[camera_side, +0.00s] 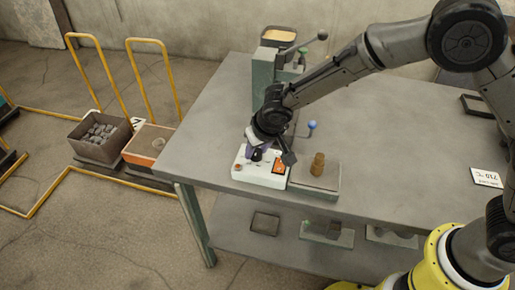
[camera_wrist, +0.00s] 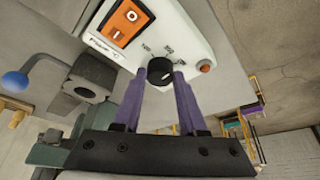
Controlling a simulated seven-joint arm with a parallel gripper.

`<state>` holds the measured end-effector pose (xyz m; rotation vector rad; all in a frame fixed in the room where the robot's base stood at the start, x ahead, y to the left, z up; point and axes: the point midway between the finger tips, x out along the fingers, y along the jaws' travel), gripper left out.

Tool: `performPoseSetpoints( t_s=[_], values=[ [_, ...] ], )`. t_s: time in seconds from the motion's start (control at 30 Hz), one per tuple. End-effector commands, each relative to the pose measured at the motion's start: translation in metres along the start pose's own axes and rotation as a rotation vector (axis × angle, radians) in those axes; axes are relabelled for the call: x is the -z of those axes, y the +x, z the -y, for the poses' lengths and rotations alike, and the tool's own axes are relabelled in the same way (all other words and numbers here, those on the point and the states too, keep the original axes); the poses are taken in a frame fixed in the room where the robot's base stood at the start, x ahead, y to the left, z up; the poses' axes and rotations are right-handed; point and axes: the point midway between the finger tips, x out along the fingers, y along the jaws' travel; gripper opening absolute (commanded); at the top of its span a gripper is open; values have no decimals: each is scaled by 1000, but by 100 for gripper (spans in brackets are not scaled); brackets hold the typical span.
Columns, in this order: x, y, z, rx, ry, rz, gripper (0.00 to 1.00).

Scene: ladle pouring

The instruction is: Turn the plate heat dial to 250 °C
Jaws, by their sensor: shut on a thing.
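The plate heat dial is a small black knob (camera_wrist: 160,71) on the white control box (camera_wrist: 190,35). The box also shows in the side view (camera_side: 240,171), at the table's near edge. My gripper (camera_wrist: 161,80) is shut on the dial, with one purple finger on each side of it. In the side view my gripper (camera_side: 258,150) reaches down over the box and mostly hides the dial. A light mark shows on the knob's face. Small numbers are printed around the dial, but they are too small and turned to read surely, so I cannot tell the exact setting.
An orange rocker switch (camera_wrist: 125,20) and a small red-orange lamp or button (camera_wrist: 206,68) flank the dial. A grey plate (camera_side: 325,186) carrying a brass-coloured piece (camera_side: 318,165) adjoins the box. A blue-knobbed lever (camera_side: 312,125) stands behind. The table's right side is mostly clear.

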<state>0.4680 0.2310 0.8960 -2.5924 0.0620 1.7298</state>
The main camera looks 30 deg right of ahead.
Motion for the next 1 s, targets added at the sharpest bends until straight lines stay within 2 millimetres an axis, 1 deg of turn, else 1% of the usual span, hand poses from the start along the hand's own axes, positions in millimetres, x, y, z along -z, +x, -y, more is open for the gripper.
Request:
performPoseSetpoints(
  t_s=[1.0],
  values=[
    [2, 1, 6, -371, 896, 2, 0]
  ],
)
